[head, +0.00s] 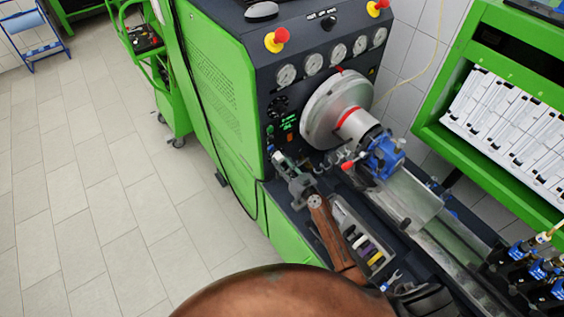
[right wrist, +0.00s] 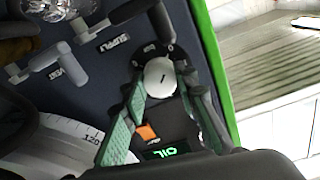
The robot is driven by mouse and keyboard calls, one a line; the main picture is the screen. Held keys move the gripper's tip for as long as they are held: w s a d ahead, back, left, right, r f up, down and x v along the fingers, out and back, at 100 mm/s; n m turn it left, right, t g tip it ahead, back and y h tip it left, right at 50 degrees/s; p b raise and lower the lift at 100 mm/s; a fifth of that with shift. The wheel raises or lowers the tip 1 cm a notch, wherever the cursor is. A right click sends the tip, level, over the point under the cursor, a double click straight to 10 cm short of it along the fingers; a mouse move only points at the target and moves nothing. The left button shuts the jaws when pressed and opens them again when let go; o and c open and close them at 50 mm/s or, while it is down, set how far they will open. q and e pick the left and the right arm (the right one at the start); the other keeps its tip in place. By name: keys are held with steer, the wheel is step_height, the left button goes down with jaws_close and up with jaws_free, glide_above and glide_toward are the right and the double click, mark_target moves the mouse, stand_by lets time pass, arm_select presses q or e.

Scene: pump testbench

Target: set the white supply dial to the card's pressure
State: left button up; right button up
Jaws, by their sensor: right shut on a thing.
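The white supply dial (right wrist: 160,77) shows in the right wrist view as a round white knob with a short dark mark on its face, on a dark scale plate. My right gripper (right wrist: 162,88) is shut on it, with its green-padded fingers at either side of the knob. In the head view my right gripper (head: 281,162) is at the lower left of the bench's dark front panel, and the dial cannot be made out there. The scale's figures are too small to read surely. I cannot make out a pressure card. My left gripper is not in view.
Levers by the labels SUPPLY (right wrist: 114,43) and VENT (right wrist: 55,74) stand close beside the gripper. A green OIL display (right wrist: 165,153) is below the dial. The large silver disc (head: 326,112) and a tool tray (head: 378,262) are near the arm. The floor (head: 100,190) at left is clear.

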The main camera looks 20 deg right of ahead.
steer(key=c, duration=0.4)
steer(key=shift+c, duration=0.2)
steer(key=shift+m, duration=0.3)
steer(key=m, duration=0.3)
steer(key=shift+m, duration=0.3)
steer(key=m, duration=0.4)
steer(key=shift+r+m, duration=0.1)
steer(key=shift+m, duration=0.2)
steer(key=m, duration=0.8)
steer(key=shift+m+p, duration=0.3)
